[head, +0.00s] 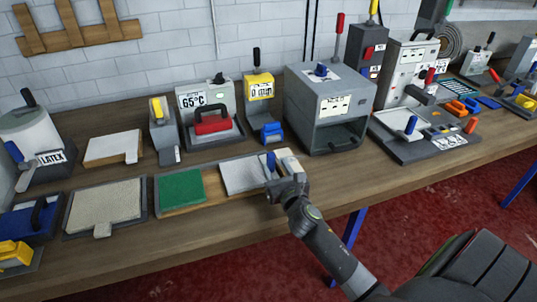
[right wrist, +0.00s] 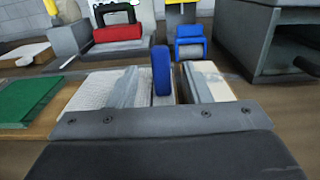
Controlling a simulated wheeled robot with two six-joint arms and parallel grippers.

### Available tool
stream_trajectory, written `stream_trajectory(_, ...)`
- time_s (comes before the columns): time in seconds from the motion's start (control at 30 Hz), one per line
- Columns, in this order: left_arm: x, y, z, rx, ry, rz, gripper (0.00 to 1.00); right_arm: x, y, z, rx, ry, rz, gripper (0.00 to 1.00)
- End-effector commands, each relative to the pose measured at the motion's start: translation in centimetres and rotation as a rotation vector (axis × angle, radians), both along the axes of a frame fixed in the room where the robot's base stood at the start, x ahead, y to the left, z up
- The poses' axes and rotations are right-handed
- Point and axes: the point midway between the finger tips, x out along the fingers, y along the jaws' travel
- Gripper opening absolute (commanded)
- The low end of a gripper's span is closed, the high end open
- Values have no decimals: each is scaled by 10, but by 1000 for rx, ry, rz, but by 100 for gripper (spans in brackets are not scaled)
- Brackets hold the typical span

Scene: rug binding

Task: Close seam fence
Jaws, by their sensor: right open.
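The seam fence's upright blue handle (head: 271,161) stands at the right part of a low tray that holds a pale grey textured piece (head: 240,176). My right gripper (head: 278,178) is at the handle, low over the tray. In the right wrist view the blue handle (right wrist: 161,70) stands between the two open fingers, with no clear grip on it. A pale block (right wrist: 208,82) lies right of the handle, partly behind the right finger. The foot of the handle and the fence bar are hidden by my gripper. My left gripper is not in view.
A green pad (head: 181,189) lies left of the textured piece. The bench's front edge is bare.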

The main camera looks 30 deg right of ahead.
Motion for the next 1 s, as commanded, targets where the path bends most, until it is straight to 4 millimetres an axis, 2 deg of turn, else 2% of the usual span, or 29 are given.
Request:
stream_trajectory(0.1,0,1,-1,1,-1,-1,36,24,-6,0,-1,-2,0,44)
stream_trajectory(0.33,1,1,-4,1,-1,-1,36,57,-14,0,-1,0,0,44)
stream_trajectory(0.5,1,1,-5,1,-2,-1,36,67,-16,0,1,0,0,44)
stream_trajectory(0.8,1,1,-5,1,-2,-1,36,69,-17,0,1,0,0,44)
stream_trajectory(0.83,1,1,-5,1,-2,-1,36,69,-17,0,1,0,0,42)
stream_trajectory(1.0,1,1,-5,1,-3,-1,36,69,-17,0,1,0,0,20)
